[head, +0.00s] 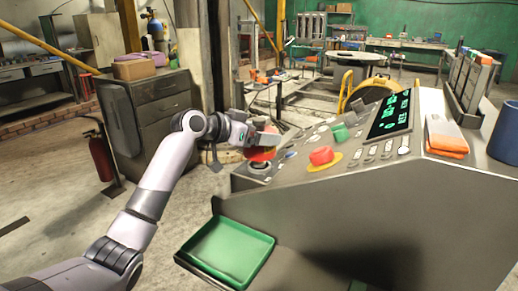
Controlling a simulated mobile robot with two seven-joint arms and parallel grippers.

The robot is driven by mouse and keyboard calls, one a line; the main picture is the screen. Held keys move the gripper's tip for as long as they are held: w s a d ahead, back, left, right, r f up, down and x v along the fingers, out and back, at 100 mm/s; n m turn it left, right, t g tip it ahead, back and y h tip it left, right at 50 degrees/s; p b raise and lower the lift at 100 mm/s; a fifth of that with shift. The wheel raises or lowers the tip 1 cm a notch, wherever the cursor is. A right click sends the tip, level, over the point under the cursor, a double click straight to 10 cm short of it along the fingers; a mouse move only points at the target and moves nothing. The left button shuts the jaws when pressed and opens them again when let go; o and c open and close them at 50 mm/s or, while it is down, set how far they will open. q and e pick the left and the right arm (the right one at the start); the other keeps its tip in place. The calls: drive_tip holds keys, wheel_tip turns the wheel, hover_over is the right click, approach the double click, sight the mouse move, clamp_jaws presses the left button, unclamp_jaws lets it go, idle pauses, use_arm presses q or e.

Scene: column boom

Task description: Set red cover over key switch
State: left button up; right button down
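The red cover (261,155) is at the near left end of the sloped control console, right below the fingers of my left gripper (266,141). The gripper appears closed on it, though the fingers hide its top. The key switch (259,168) shows as a small dark and pale round fitting directly under the cover. The cover is over or just above it; I cannot tell whether they touch. My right gripper is not in view.
A red mushroom button (321,156) on a yellow plate stands right of the cover, with a green button (340,132) behind. A lit screen (391,116) is farther right. An empty green tray (230,250) juts out below the console. Orange-and-white cloth (446,136) lies on top.

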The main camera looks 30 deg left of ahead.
sight(259, 148)
use_arm(q)
wheel_tip(259, 148, down, 4)
drive_tip(key=shift+f, duration=0.2)
drive_tip(key=o, duration=0.9)
drive_tip(key=shift+o, duration=0.2)
drive_tip(key=b+v, duration=0.1)
drive_tip(key=v, duration=1.1)
